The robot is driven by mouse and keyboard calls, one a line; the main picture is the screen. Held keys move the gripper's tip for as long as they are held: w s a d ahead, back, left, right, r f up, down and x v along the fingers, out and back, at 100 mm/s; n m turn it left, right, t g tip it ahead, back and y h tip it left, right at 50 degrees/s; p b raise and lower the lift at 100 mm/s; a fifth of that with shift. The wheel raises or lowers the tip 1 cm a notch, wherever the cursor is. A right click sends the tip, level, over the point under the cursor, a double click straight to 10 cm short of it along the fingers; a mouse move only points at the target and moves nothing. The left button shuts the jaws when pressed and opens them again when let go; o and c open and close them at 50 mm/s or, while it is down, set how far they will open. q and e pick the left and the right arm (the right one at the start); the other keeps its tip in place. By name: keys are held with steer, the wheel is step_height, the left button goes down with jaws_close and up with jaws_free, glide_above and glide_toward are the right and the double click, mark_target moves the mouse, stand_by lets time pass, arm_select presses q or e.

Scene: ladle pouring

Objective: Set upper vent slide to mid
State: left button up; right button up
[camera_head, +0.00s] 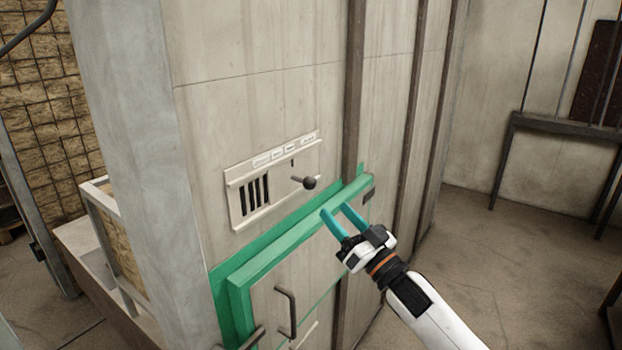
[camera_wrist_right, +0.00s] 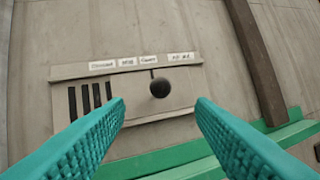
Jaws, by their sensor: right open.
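The upper vent slide is a pale plate (camera_head: 236,194) on the wall above the green-framed door, with dark slots (camera_head: 255,195) at its left part and several small labels along its top edge. A dark round knob (camera_head: 309,183) sticks out from the plate's right part. In the right wrist view the knob (camera_wrist_right: 160,88) stands between the fingertips in the picture, below the labels, right of the slots. My right gripper (camera_head: 340,212) is open and empty, with teal fingers, below and right of the knob and apart from it. My left gripper is not in view.
The green door frame (camera_head: 290,251) projects just below the vent plate, and a door handle (camera_head: 288,312) sticks out lower down. A brown vertical strip (camera_head: 353,95) runs up the wall right of the vent. Open floor (camera_head: 480,260) lies to the right.

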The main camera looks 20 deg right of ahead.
mark_target(313, 188)
steer(key=p+x, duration=0.2)
steer(key=x, duration=0.8)
steer(key=shift+w+a+p, duration=0.1)
steer(key=shift+w+p, duration=0.2)
steer(key=shift+p, duration=0.05)
steer(key=shift+s+a, duration=0.1)
jaws_close()
